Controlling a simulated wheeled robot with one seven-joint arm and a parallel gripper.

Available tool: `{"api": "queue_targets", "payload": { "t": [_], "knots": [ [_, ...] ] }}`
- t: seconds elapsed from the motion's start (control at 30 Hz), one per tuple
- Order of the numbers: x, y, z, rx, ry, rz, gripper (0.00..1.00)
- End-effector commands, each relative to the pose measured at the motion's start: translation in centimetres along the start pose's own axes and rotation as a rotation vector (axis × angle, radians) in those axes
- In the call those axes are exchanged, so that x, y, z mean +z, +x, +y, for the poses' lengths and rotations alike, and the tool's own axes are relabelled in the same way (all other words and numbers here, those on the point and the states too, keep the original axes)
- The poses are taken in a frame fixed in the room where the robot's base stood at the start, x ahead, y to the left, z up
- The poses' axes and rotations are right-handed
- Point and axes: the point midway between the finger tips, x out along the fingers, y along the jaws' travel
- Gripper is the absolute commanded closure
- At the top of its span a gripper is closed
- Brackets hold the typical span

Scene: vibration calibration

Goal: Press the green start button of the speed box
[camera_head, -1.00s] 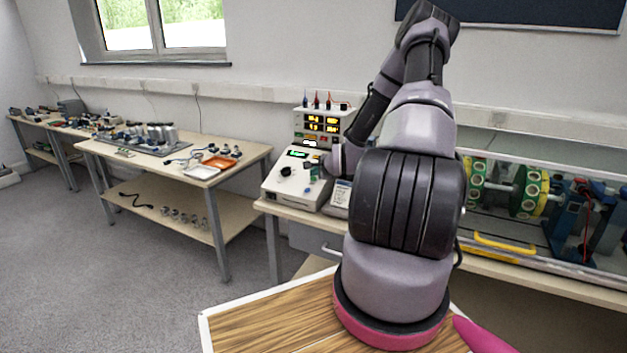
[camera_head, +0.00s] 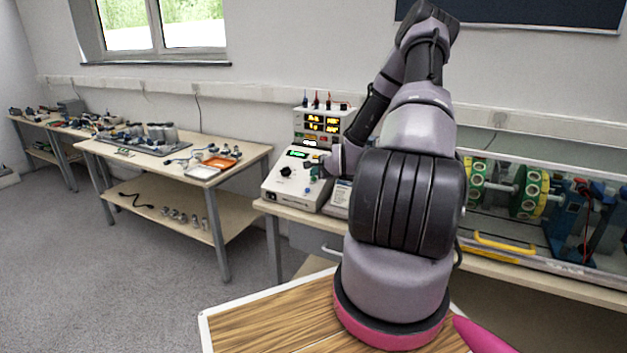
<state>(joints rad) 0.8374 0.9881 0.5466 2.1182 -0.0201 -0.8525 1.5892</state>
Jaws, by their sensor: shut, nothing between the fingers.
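The speed box (camera_head: 286,189) is a white sloped console on the bench, with a lit green display (camera_head: 297,153), a black knob (camera_head: 286,171) and small buttons. My gripper (camera_head: 316,174) is small in the view, over the right part of the box's sloped panel. It is shut and empty, with its tips low at the panel. I cannot tell whether they touch it. The green start button cannot be told apart from the greenish patch at the fingertips. My arm covers the area to the right of the box.
A power supply (camera_head: 322,122) with lit yellow digits stands behind the box. A clear-covered rig with green and yellow discs (camera_head: 527,196) is at the right.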

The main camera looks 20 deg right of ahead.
Motion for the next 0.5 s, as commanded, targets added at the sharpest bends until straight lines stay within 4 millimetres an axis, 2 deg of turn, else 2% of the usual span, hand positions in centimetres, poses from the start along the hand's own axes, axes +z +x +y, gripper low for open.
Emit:
{"api": "queue_targets", "payload": {
  "t": [0.5],
  "knots": [
    [-0.34, 0.45, 0.36, 0.0, 0.002, 0.0, 1.0]
  ]
}}
